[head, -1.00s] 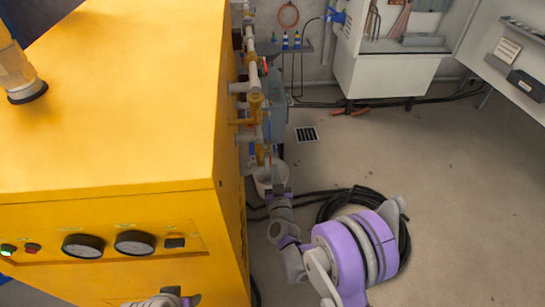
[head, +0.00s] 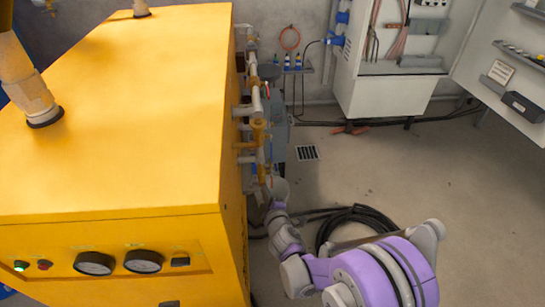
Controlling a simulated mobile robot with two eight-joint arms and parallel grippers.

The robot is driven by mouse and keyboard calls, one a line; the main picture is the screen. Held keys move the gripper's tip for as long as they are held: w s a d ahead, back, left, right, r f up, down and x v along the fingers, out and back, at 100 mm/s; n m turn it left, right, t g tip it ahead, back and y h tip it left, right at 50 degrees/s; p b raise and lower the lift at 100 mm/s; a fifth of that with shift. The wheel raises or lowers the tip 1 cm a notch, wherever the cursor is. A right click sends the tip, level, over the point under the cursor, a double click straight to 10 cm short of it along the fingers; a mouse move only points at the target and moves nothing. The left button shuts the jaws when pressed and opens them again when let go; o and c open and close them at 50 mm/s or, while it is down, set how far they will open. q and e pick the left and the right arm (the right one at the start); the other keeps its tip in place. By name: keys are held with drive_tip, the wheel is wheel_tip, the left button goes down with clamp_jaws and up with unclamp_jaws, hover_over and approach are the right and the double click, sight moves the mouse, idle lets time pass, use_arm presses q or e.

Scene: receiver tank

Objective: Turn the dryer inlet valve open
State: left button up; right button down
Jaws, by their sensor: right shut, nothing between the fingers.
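A column of pipes and brass-coloured valves (head: 258,132) runs along the right side of the yellow cabinet (head: 120,110). I cannot tell which of these is the dryer inlet valve, and no handle position is readable. My right arm comes in from the lower right, and its right gripper (head: 270,182) is beside the lower end of this pipework. It is small and partly hidden, shut and empty; I cannot tell whether it touches a pipe. My left gripper is not in view; only a small dark piece shows at the bottom edge.
Two gauges (head: 143,261) are on the cabinet front. A coiled black hose (head: 355,219) lies on the floor behind my right arm. A floor drain (head: 307,153) and an open grey wall cabinet (head: 385,95) are farther back. The floor at right is clear.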

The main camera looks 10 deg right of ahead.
wheel_tip(320, 180, up, 4)
drive_tip(key=d+n+h, duration=0.2)
drive_tip(key=d+n, duration=0.1)
drive_tip(key=r+b+x, duration=0.1)
drive_tip(key=x, duration=1.3)
drive_tip(key=shift+w+d+r+t+h, duration=0.3)
drive_tip(key=shift+d+t, duration=0.1)
drive_tip(key=shift+d, duration=0.1)
drive_tip(key=shift+w+f+p, duration=0.5)
drive_tip(key=shift+w+f, duration=0.1)
drive_tip(key=shift+w, duration=0.15)
drive_tip(key=shift+s, duration=0.1)
